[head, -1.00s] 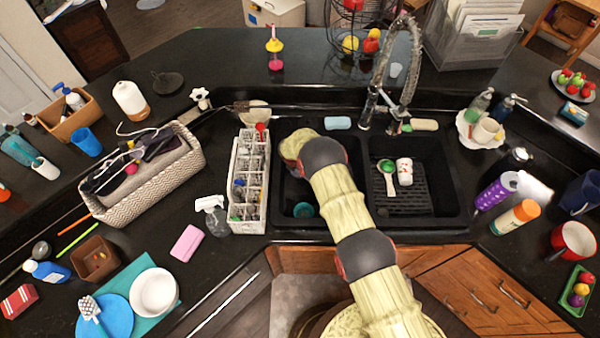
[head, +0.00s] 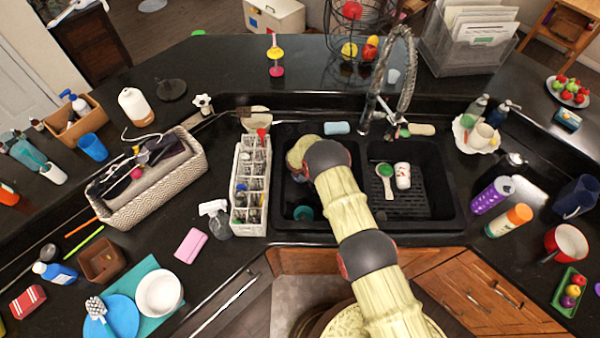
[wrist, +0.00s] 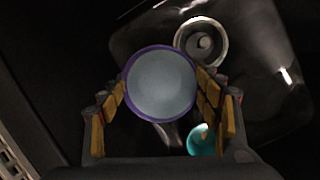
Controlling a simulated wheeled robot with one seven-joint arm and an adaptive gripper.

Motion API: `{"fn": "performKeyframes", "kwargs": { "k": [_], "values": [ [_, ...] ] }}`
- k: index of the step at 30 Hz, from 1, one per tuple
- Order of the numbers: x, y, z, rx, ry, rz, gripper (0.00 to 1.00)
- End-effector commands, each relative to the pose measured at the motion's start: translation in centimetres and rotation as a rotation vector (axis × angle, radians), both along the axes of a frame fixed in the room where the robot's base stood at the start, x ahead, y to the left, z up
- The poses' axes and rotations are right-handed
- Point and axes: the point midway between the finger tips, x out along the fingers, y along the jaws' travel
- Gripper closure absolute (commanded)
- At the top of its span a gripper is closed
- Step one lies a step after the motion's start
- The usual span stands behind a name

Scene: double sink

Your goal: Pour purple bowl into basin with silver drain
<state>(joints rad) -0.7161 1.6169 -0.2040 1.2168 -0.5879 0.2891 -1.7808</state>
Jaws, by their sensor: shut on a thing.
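The purple bowl (wrist: 161,83) shows in the wrist view, its round rim facing the camera and a pale grey-blue surface inside; I cannot tell whether that is liquid or the bowl's inside. My gripper (wrist: 165,92) is shut on it, with a finger at each side. The silver drain (wrist: 201,43) lies beyond the bowl, slightly right of it, in the dark basin floor. In the head view my arm reaches over the left basin (head: 290,190) and hides the bowl, the drain and my fingertips.
A teal cup (wrist: 201,140) lies in the same basin, near the right finger; it also shows in the head view (head: 303,213). The right basin holds a green-and-white brush (head: 385,178) and a white cup (head: 403,176). A white bottle rack (head: 250,190) stands left of the sink.

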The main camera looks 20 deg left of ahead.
Motion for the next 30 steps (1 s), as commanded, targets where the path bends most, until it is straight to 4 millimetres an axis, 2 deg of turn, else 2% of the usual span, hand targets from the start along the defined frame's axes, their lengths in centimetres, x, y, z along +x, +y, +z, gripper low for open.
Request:
{"fn": "performKeyframes", "kwargs": {
  "k": [8,14,30],
  "values": [
    [0.1,-0.7,0.2,0.05,-0.022,0.001,0.67],
    [-0.6,-1.3,0.4,0.099,-0.022,0.002,0.67],
    [-0.3,-1.2,0.4,0.118,-0.03,0.001,0.67]
  ]
}}
